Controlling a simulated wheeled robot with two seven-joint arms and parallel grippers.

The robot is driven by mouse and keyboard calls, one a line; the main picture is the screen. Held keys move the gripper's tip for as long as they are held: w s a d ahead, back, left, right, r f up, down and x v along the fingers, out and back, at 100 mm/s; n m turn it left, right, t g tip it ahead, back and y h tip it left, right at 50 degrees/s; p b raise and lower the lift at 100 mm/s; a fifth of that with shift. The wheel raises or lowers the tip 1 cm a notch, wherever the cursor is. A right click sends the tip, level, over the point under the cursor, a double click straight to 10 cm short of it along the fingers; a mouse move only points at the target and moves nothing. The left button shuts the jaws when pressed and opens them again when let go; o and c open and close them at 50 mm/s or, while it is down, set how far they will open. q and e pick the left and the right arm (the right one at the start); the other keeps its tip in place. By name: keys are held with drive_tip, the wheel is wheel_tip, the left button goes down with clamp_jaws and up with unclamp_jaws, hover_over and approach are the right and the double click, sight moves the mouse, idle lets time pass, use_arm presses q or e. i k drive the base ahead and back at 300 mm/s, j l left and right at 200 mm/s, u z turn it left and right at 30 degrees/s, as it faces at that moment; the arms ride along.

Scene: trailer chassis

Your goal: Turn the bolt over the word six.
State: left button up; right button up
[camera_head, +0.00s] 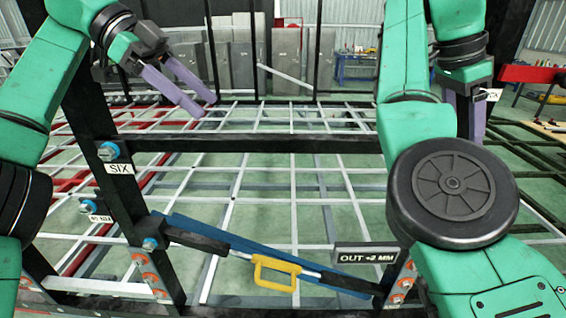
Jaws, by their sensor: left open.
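The bolt over the word six (109,151) has a blue head and sits on the black upright at the left, just above the white SIX label (120,168). My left gripper (205,106) is open and empty, its two purple fingers apart and pointing down to the right. It is above and to the right of the bolt, not touching it. My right gripper (474,115) is at the upper right, partly hidden behind my own arm; purple finger surface shows, but the gap between its fingers does not.
The black frame has a crossbar (260,143) right of the bolt. Another blue bolt (87,206) and one lower on the upright (150,243) are nearby. A strut with a yellow handle (277,272) runs below, beside an OUT +2 MM sign (365,256). A white grid lies behind.

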sight(108, 151)
drive_tip(key=k+l, duration=0.35)
drive_tip(key=k, duration=0.8)
